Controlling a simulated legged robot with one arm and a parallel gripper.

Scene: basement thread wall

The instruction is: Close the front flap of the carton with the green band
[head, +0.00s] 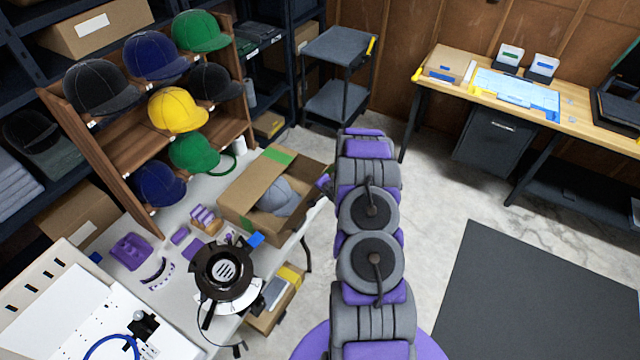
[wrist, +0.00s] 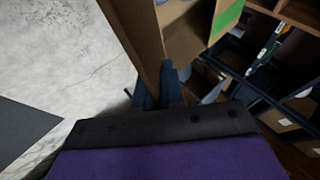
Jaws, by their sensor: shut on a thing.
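The carton (head: 238,208) stands on the white table in the head view. Its top is open and a grey cap (head: 276,195) lies inside. A green band (head: 278,157) shows at the carton's far end, and it also shows in the wrist view (wrist: 228,17). My gripper (head: 325,183) is at the carton's right side, mostly hidden behind my arm. In the wrist view my gripper's dark fingers (wrist: 168,84) are shut at the lower end of a raised cardboard flap (wrist: 137,30). The exact contact is partly hidden.
A cap rack (head: 125,150) stands behind the table, left of the carton. A black round device (head: 224,270) and small purple parts (head: 130,250) lie near the carton's left front. Open concrete floor and a dark mat (head: 540,290) lie to the right.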

